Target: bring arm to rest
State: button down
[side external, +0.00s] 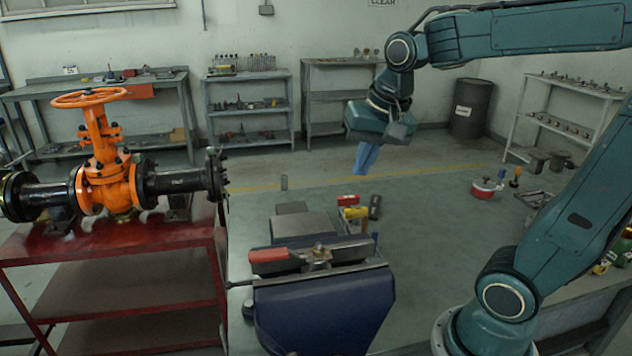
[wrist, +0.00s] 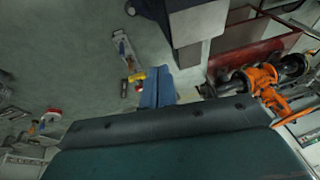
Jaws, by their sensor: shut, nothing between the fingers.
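My gripper (side external: 366,158) hangs below my wrist over the green work table (side external: 430,215), with its blue fingers together and nothing between them. The fingers also show in the wrist view (wrist: 157,88), pointing away from the camera. They are apart from everything on the table. The orange gate valve (side external: 105,165) with its handwheel (side external: 90,97) stands at the left on a red stand (side external: 120,250), well away from my gripper. The valve also shows at the right of the wrist view (wrist: 265,82).
A blue vise (side external: 320,300) sits at the table's front. Small red and yellow items (side external: 353,212) lie behind it. A red round container (side external: 484,189) stands at the table's right. Shelves (side external: 250,110) and a dark barrel (side external: 471,108) stand at the back. The table's middle right is clear.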

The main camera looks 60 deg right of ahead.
jog(key=s+a+f+n+t, duration=0.1)
jog(key=s+a+n, duration=0.5)
jog(key=s+n, duration=0.3)
jog(key=shift+s+f+t+y, duration=0.35)
jog(key=shift+t+y, duration=0.05)
jog(key=shift+a, duration=0.1)
dwell(0.5)
